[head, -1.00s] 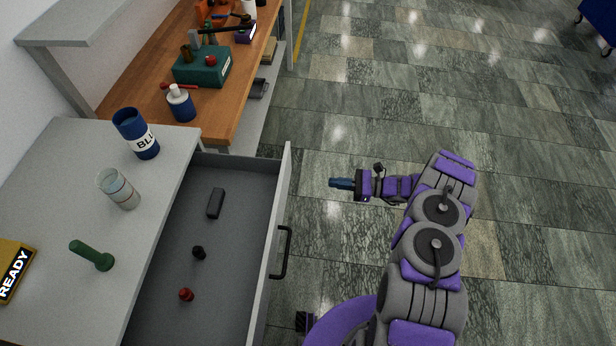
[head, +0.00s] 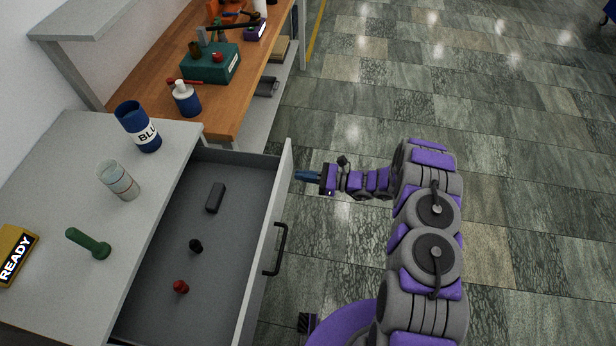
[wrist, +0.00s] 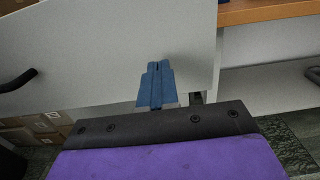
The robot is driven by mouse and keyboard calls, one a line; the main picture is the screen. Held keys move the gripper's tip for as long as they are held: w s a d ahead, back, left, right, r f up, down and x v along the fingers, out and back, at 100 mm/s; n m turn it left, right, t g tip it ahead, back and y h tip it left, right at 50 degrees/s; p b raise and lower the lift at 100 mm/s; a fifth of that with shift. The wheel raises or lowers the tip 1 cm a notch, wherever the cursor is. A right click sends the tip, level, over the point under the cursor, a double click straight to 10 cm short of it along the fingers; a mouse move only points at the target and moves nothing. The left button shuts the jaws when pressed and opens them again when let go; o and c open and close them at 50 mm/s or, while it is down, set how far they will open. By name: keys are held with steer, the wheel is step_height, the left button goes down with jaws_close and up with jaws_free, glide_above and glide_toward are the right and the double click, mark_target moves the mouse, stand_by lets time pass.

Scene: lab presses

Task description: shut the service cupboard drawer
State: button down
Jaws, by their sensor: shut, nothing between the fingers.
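The service cupboard drawer (head: 172,250) is pulled far open, its grey inside showing. It holds a dark block (head: 215,198), a black knob-like piece (head: 196,246) and a red one (head: 181,287). Its front panel (head: 262,250) carries a black handle (head: 280,250). My gripper (head: 300,175) is shut and empty, just outside the far end of the front panel, beyond the handle. In the wrist view the blue fingers (wrist: 156,80) point at the pale drawer front (wrist: 120,45), with the handle (wrist: 16,82) at the left. I cannot tell whether the tips touch it.
On the cupboard top (head: 60,170) stand a blue can (head: 137,127), a clear beaker (head: 118,180), a green piece (head: 88,243) and a yellow READY sign (head: 14,256). A wooden bench (head: 150,85) stands beyond.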

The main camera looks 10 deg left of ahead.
mark_target(288, 175)
steer(key=shift+a+f, duration=0.15)
steer(key=shift+a, duration=0.75)
steer(key=shift+a+f, duration=0.1)
steer(key=shift+a, duration=0.8)
steer(key=shift+a+r, duration=0.15)
steer(key=shift+a, duration=0.45)
steer(key=a+b, duration=0.2)
steer(key=a, duration=0.6)
steer(key=w+a+b, duration=0.1)
steer(key=a+b, duration=0.1)
steer(key=a, duration=0.7)
steer(key=w+a+b, duration=0.1)
steer(key=a+b, duration=0.1)
steer(key=a, duration=0.7)
steer(key=shift+a+r, duration=0.15)
steer(key=shift+r, duration=0.05)
